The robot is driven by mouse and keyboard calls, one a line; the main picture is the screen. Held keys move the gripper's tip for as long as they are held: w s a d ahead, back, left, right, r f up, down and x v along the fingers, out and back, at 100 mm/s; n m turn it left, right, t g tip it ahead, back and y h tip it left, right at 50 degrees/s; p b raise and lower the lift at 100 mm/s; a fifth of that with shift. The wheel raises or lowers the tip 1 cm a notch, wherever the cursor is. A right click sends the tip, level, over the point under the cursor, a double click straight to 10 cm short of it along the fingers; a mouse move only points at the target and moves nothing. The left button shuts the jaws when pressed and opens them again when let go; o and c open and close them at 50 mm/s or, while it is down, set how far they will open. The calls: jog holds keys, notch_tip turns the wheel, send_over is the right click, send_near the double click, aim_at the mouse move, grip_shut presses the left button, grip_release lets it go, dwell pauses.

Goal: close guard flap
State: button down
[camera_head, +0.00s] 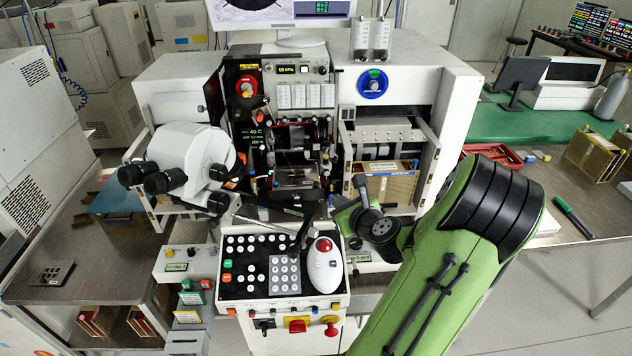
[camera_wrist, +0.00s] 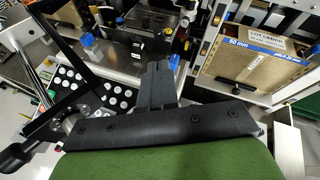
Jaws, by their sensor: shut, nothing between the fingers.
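What looks like the guard flap (camera_wrist: 105,86) is a dark-edged part at the left of the wrist view, with bars, a silver rod and a black knob. In the head view, the flap (camera_head: 303,232) seems to be the dark bar and pale strip low on the machine front, above the keypad; its outline is hard to make out. It appears tilted down and out from the work area. My gripper (camera_wrist: 158,78) is shut and empty, to the right of the flap and apart from it. In the head view my arm covers part of the machine's right front.
The control panel (camera_head: 242,285) with keypad and white mouse (camera_head: 324,268) lies below the flap. The microscope (camera_head: 190,165) juts out at the left. A labelled cardboard-coloured box (camera_wrist: 236,68) in a metal frame stands close right of my gripper.

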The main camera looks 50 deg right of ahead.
aim_at(318, 187)
jog(key=x, duration=0.9)
jog(key=shift+w+d, duration=0.1)
jog(key=shift+w, duration=0.1)
jog(key=shift+m+g+y, duration=0.3)
jog(key=shift+g+y, duration=0.5)
jog(key=shift+g, duration=0.1)
jog(key=shift+w+d+r+p, duration=0.35)
jog(key=shift+w+d+p, duration=0.25)
jog(key=shift+p, duration=1.4)
jog(key=shift+w+d+r+p, duration=0.4)
jog(key=shift+w+d+p, duration=0.25)
jog(key=shift+p, duration=1.35)
jog(key=shift+w+d+r+p, duration=0.4)
jog(key=shift+d+p, duration=0.3)
jog(key=shift+p, duration=1.3)
jog(key=shift+s+a, duration=0.1)
jog(key=shift+a, duration=0.1)
jog(key=shift+d+r, duration=0.1)
